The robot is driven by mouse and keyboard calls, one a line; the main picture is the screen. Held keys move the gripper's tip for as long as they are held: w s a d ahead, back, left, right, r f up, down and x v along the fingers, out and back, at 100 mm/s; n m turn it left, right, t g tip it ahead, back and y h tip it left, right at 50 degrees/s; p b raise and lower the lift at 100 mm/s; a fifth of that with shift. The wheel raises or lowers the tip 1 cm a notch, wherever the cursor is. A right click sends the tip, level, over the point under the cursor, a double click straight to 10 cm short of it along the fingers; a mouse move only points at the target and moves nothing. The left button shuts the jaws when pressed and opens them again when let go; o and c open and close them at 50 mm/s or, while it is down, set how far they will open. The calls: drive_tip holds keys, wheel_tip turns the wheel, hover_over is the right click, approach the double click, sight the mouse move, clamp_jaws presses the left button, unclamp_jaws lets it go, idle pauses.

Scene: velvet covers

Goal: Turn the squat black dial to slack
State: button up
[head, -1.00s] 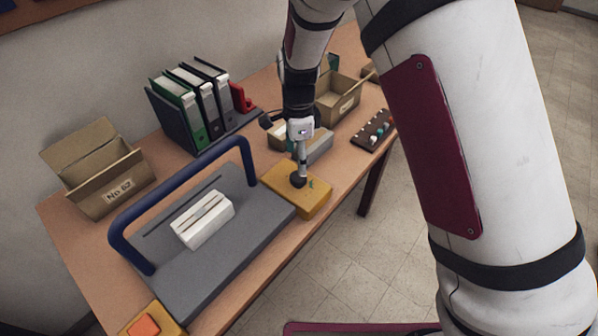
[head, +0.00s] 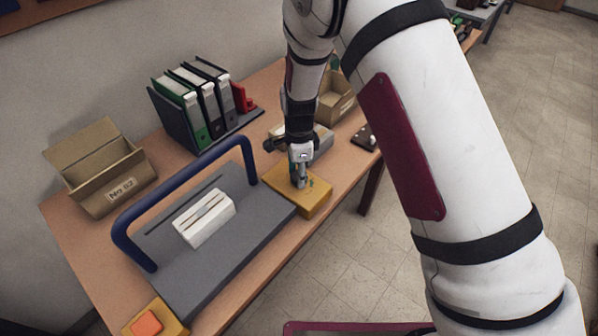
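The yellow box (head: 313,202) sits at the front edge of the table, at the right end of the grey machine with the blue bar. My gripper (head: 299,184) points down at the top of this box, with its fingertips at the spot where the black dial stands. The fingers hide the dial, so I cannot tell where it points or whether they touch it. Small teal marks show on the box top just right of the fingers. The fingers are too small and overlapped to show whether they are open or shut.
The grey machine (head: 235,240) carries a blue bar (head: 185,187) and a white block (head: 205,218). An orange button (head: 147,323) is at the front left. Binders (head: 200,105), a cardboard box (head: 105,178) and an open carton (head: 335,103) stand behind. A dark strip (head: 365,138) lies right.

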drive_tip(key=shift+c, duration=0.9)
